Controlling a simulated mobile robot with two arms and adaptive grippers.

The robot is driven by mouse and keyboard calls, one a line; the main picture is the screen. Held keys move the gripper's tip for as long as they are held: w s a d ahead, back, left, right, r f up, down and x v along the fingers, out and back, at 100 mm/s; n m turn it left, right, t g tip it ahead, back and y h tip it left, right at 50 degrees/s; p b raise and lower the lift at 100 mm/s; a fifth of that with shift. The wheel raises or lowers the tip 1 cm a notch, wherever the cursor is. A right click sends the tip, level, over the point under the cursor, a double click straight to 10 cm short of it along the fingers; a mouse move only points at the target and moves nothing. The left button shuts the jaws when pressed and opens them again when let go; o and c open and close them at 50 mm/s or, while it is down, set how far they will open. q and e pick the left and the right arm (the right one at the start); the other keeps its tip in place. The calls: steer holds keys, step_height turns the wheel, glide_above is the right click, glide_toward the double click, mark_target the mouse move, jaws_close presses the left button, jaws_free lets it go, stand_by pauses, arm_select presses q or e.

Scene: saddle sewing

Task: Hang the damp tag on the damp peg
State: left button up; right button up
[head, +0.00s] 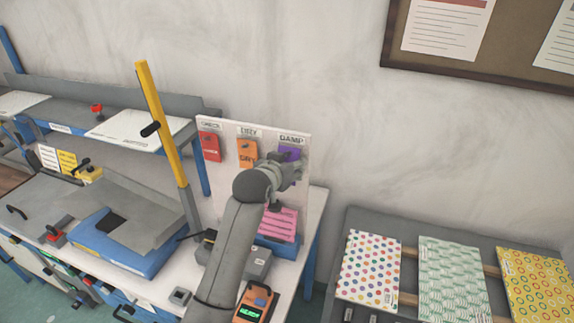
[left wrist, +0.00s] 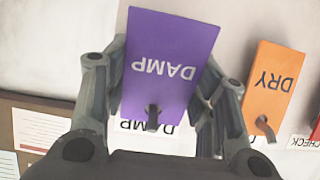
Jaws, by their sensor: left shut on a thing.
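The purple damp tag (left wrist: 172,62) fills the middle of the left wrist view, upside down there. My left gripper (left wrist: 165,75) is shut on it, with a finger at each side. The dark damp peg (left wrist: 152,119) shows in front of the tag's face near its hole end; I cannot tell how far it passes through. In the head view the tag (head: 289,153) is at the white board (head: 222,170), just under the DAMP label (head: 292,139), partly hidden by my left gripper (head: 287,168). My right gripper is not in view.
The orange dry tag (head: 247,153) and red check tag (head: 209,146) hang on their pegs left of the damp tag. Pink sheets (head: 280,225) lie below the board. A yellow post (head: 163,125) stands to the left. Patterned boards (head: 369,268) lie at the right.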

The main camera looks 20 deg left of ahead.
arm_select(q)
steer(key=o, duration=0.9)
steer(key=shift+o, duration=0.2)
